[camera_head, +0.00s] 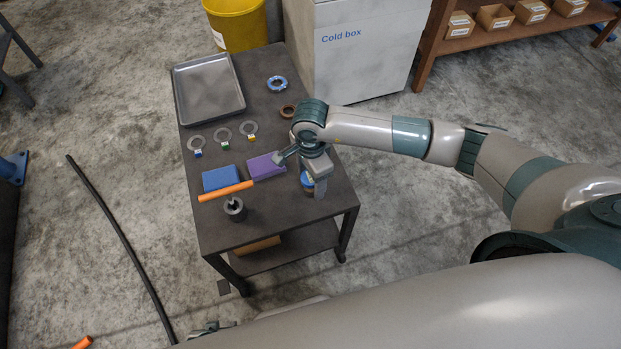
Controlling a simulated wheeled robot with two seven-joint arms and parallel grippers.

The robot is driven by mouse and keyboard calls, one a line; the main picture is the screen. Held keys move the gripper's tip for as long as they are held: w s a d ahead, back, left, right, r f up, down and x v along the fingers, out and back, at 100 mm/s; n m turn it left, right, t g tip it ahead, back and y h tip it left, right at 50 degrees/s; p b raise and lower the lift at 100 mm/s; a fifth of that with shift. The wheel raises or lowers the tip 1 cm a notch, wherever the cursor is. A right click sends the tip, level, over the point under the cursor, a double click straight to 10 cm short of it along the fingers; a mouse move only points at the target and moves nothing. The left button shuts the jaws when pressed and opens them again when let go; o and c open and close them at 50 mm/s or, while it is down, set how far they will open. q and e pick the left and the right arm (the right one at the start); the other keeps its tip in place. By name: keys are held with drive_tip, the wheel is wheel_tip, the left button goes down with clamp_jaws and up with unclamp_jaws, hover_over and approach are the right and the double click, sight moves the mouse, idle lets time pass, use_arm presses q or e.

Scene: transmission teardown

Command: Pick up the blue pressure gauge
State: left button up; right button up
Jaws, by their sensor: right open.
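The blue pressure gauge (306,178) lies on the dark cart top near its right edge. It shows as a small round blue shape, partly hidden by my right gripper. My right gripper (300,177) is open, pointing down over the gauge, with one finger to its upper left and the other at its right. I cannot tell whether the fingers touch it. Part of what looks like my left gripper (208,329) shows at the bottom edge, mostly hidden by my own body; its jaws cannot be made out.
On the cart top (270,215) are a purple block (266,166), a blue block (220,178), an orange rod (226,191), a dark cup-like part (234,210), several tagged rings, a blue ring (277,84) and a grey tray (208,88). A cold box (360,60) stands behind.

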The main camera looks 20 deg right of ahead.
drive_tip(key=shift+c, duration=0.2)
drive_tip(key=c, duration=1.2)
use_arm(q)
drive_tip(key=shift+w, duration=0.1)
use_arm(e)
drive_tip(key=shift+c, duration=0.2)
use_arm(q)
drive_tip(key=shift+a, duration=0.1)
use_arm(e)
drive_tip(key=shift+r, duration=0.2)
